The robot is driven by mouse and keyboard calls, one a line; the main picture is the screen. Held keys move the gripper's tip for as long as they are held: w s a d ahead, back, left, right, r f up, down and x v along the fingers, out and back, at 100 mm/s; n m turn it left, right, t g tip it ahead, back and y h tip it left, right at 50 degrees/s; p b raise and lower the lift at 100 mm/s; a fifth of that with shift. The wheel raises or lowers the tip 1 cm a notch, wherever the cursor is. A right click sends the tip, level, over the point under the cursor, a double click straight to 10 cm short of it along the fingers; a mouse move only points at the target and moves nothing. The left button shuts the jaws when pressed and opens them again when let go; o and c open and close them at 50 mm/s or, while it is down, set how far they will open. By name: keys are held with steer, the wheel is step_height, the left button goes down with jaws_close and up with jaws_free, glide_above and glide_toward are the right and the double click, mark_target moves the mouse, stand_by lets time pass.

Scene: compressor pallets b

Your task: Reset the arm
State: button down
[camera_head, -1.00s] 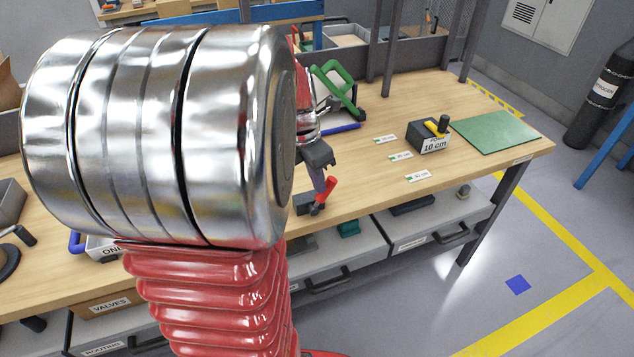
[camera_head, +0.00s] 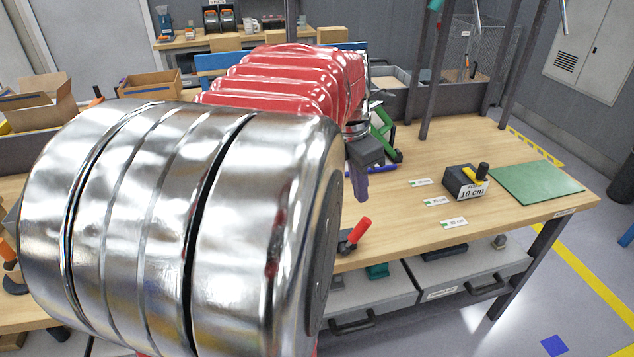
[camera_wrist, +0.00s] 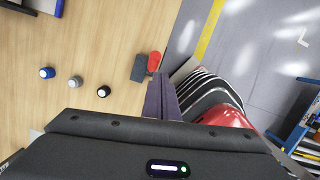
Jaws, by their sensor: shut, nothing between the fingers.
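My gripper (camera_head: 360,184) shows in the head view just right of my large silver arm joint, pointing down above the workbench (camera_head: 480,135). In the wrist view its two purple-grey fingers (camera_wrist: 162,97) are together with nothing between them. A red-handled tool with a dark block (camera_head: 353,237) lies on the bench below the gripper. It also shows in the wrist view (camera_wrist: 141,66), just beyond the fingertips, apart from them. My red bellows-covered arm link and the silver joint hide much of the bench's left side.
A dark block marked 10 cm (camera_head: 467,182) and a green mat (camera_head: 537,182) are on the bench's right. A green-framed tool (camera_head: 381,133) lies behind the gripper. Dark upright posts (camera_head: 420,75) stand at the back. Round knobs (camera_wrist: 75,82) show in the wrist view.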

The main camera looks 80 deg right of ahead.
steer(key=shift+w, duration=0.1)
stand_by(0.6)
steer(key=w+a+r+m+h, duration=0.1)
steer(key=w+r+m+h, duration=0.15)
steer(key=w, duration=0.75)
steer(key=w+a+r+m+h, duration=0.1)
steer(key=w+r+m, duration=0.15)
steer(key=w, duration=0.65)
steer(key=w+a+r+m+t+h, duration=0.1)
steer(key=w+a+r+m+t, duration=0.1)
steer(key=w+a, duration=0.45)
steer(key=w+a+r+m+t+h, duration=0.1)
steer(key=w+a+r+m+t, duration=0.15)
steer(key=w, duration=0.65)
steer(key=w+a+f+t+y, duration=0.1)
steer(key=w+a+f, duration=0.1)
steer(key=a, duration=0.6)
steer(key=w+a+f+t+y, duration=0.1)
steer(key=a+f+y, duration=0.1)
steer(key=a, duration=0.5)
steer(key=s+a+f+n+y, duration=0.1)
steer(key=s+a+f+y, duration=0.1)
steer(key=a, duration=0.7)
steer(key=s+a+f+n+y, duration=0.1)
steer(key=s+a+f+y, duration=0.1)
steer(key=a+f, duration=0.3)
steer(key=s+a+t, duration=0.1)
steer(key=a, duration=0.3)
steer(key=shift+f, duration=0.3)
steer(key=shift+d, duration=0.15)
